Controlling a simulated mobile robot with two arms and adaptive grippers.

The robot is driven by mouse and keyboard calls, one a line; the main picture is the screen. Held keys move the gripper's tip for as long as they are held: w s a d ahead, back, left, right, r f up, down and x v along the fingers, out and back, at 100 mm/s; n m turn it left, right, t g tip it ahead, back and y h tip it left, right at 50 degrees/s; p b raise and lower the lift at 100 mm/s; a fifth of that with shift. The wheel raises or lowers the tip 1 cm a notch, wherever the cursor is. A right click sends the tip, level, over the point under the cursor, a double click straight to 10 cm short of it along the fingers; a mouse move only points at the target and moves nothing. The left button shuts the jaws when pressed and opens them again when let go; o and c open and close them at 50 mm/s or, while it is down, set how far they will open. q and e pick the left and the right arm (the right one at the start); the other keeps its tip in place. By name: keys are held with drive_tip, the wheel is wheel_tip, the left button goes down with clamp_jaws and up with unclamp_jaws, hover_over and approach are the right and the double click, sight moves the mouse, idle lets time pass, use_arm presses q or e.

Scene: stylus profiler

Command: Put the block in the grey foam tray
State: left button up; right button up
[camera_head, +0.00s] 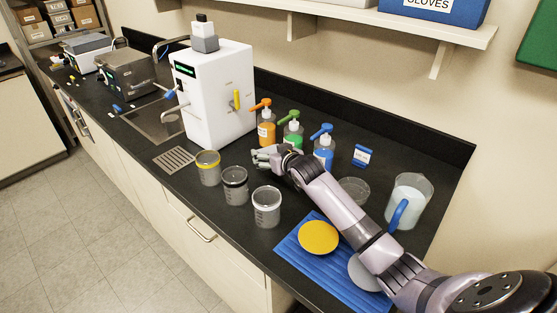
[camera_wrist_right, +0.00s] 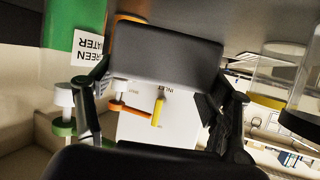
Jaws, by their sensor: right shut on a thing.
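My right gripper (camera_head: 265,157) reaches in from the lower right and hangs over the bench, between the screw-top jars and the pump bottles. In the right wrist view its two black fingers (camera_wrist_right: 165,90) stand on either side of a dark grey, box-like thing (camera_wrist_right: 165,52), which I take to be the block, and are shut on it. In the head view the held thing is too small to make out clearly. I cannot pick out a grey foam tray in either view. My left gripper is not in view.
A white machine (camera_head: 215,95) stands behind the gripper. Pump bottles (camera_head: 294,132) are close behind it, several jars (camera_head: 236,186) in front. A blue mat (camera_head: 295,250) bears a yellow disc (camera_head: 318,237) and a grey disc (camera_head: 365,272). A pitcher (camera_head: 408,200) stands right.

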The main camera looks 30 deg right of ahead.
drive_tip(key=s, duration=0.1)
drive_tip(key=s+d, duration=0.1)
drive_tip(key=s, duration=0.1)
drive_tip(key=shift+p, duration=0.3)
drive_tip(key=shift+w+f+p, duration=0.1)
drive_tip(key=shift+f+p, duration=0.3)
drive_tip(key=shift+f, duration=1.4)
drive_tip(key=shift+f, duration=0.15)
drive_tip(key=o, duration=1.7)
